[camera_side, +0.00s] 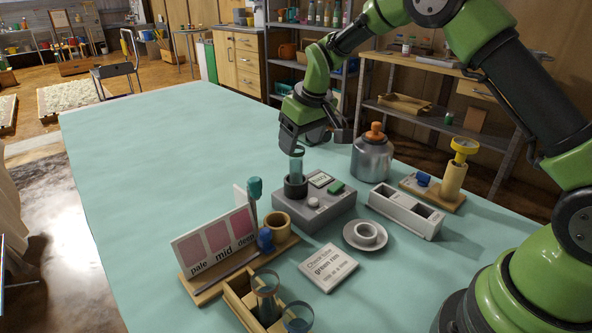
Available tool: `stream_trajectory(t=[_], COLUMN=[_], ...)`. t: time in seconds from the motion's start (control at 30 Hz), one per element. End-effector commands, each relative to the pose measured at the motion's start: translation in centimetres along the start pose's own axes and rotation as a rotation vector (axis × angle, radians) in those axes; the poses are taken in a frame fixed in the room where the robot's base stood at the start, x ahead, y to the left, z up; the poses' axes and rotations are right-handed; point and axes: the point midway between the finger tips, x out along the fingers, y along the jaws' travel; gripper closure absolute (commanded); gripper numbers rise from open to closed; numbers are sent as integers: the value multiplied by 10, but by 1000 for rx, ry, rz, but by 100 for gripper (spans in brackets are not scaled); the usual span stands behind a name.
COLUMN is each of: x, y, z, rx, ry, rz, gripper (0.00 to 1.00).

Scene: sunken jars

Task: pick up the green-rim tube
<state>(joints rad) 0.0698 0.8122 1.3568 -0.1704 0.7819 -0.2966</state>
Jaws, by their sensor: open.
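A clear teal-tinted tube (296,168) stands upright in the dark round socket of a grey device (315,210). Its rim looks dark bluish-green, but the exact colour is hard to tell. My gripper (315,142) is open, just above and slightly behind this tube's top, with nothing between its fingers. Whether a finger overlaps the rim cannot be told from this side. Two more tubes stand at the front in a wooden rack (238,301): one with a dark greenish-grey rim (266,282) and one with a bluish rim (298,319), partly cut off by the frame.
A pale-mid-deep colour board (213,244), a tan cup (277,227) and a teal-topped stick (254,192) stand left of the device. A metal jar (371,160), white tray (405,212), saucer (352,240) and card (328,268) lie right and front. The table's left is clear.

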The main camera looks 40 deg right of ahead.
Motion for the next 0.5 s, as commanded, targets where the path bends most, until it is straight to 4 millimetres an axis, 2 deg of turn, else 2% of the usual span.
stream_trajectory(t=[0.3, 0.5], x=[44, 50], y=[-7, -7], z=[1, 1], rx=[0, 1], ry=[-4, 0], rz=[-1, -1], gripper=[33, 33])
